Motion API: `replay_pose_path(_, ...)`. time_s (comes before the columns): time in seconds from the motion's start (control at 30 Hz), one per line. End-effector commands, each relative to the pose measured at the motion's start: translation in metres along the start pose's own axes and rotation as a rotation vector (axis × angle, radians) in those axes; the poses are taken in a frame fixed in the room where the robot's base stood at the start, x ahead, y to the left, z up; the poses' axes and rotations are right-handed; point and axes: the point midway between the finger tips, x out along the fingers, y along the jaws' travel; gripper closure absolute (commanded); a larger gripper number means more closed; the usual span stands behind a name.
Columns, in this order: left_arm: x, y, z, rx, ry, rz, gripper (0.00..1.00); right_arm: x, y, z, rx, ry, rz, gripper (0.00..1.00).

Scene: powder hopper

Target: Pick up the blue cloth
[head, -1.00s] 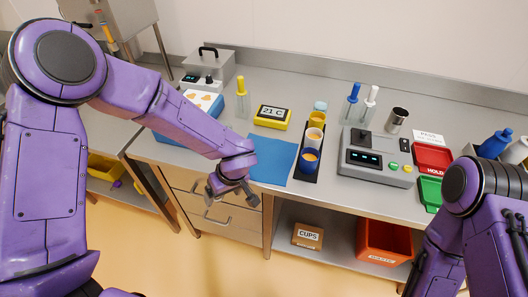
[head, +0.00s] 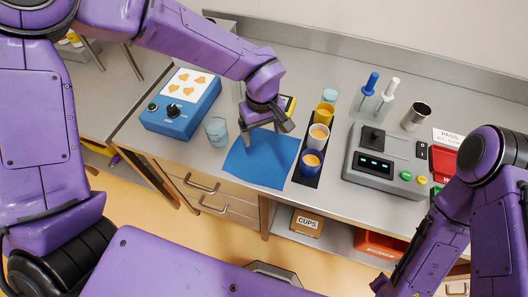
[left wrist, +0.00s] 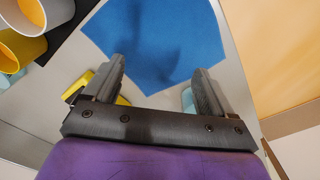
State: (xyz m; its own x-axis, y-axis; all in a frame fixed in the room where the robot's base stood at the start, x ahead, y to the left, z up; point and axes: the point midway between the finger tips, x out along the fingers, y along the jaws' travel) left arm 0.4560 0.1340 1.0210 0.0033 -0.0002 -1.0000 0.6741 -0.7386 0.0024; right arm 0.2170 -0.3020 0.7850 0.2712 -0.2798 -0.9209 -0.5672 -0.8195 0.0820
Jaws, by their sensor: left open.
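The blue cloth (head: 258,163) lies flat on the grey counter, left of the black strip of cups. My left gripper (head: 266,132) is over the cloth's back edge, pointing down, open and empty. In the left wrist view the cloth (left wrist: 160,40) lies beyond the two spread fingers (left wrist: 150,85), with nothing between them. I cannot tell the exact height of the fingertips above it. My right arm shows at the right of the head view, but its fingers are not clearly seen.
A black strip (head: 303,179) with several cups stands right of the cloth. A clear glass (head: 216,131) stands just left of it. A blue device (head: 181,108) is farther left, and a grey scale (head: 385,163) is to the right. The counter's front edge is close to the cloth.

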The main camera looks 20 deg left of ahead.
Motion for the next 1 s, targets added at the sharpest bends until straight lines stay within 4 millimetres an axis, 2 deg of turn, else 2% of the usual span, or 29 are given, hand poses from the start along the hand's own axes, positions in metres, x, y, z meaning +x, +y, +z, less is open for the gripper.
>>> replay_pose_path(0.03,0.013,0.000,-0.001,-0.003,0.001,0.000,0.15,0.013,-0.001,0.005,0.000,0.000,0.000,0.57)
replay_pose_path(0.4,0.072,0.001,-0.002,-0.001,0.003,0.000,0.15,0.075,-0.007,0.031,0.000,0.001,-0.001,0.57)
replay_pose_path(0.43,0.072,0.001,-0.001,0.000,-0.003,-0.001,0.15,0.069,-0.006,0.029,0.000,0.000,0.000,0.57)
replay_pose_path(0.6,0.087,0.001,-0.001,-0.001,-0.003,-0.001,0.15,0.069,-0.006,0.028,0.000,0.000,0.000,0.57)
replay_pose_path(0.87,0.089,0.001,-0.001,0.000,0.000,-0.002,0.15,0.069,-0.006,0.028,0.000,0.001,-0.001,0.57)
replay_pose_path(1.0,0.090,0.001,-0.001,0.000,-0.001,-0.002,0.34,0.069,-0.006,0.028,0.000,0.001,0.000,0.57)
